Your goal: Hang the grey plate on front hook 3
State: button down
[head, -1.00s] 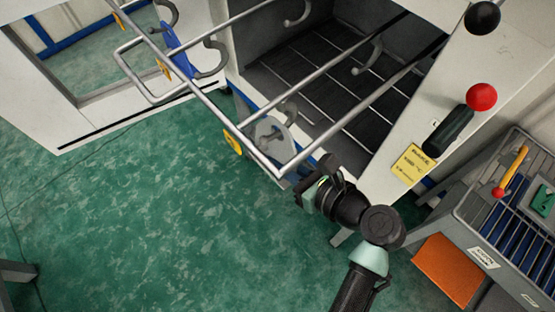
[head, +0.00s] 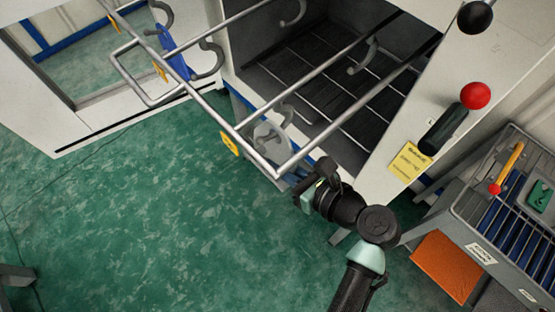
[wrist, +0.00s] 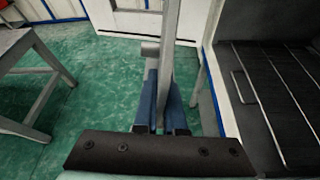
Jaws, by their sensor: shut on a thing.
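My gripper (head: 296,186) is at the near corner of the hanging frame (head: 215,112). In the wrist view its blue fingers (wrist: 160,118) are shut on a thin grey piece seen edge-on, which I take to be the grey plate (wrist: 168,70). In the head view the grey plate (head: 266,135) shows partly behind the front rail, close to a grey hook (head: 284,114) near the corner. The rail hides part of it, and I cannot tell whether plate and hook touch. A yellow tag (head: 229,143) marks this end of the rail; its number is unreadable.
A blue plate (head: 176,64) hangs farther along the front rail, beside another grey hook (head: 210,60). Rear hooks (head: 364,56) hang over the dark slatted cabinet floor. A red-knobbed lever (head: 475,96) and a roller tray (head: 490,220) stand right.

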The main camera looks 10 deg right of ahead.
jog(key=shift+r, duration=0.15)
jog(key=c, duration=0.9)
grip_release()
jog(key=shift+f, duration=0.25)
jog(key=b+v, duration=0.2)
jog(key=v, duration=1.1)
jog(key=shift+r+b, duration=0.2)
jog(key=shift+b, duration=0.1)
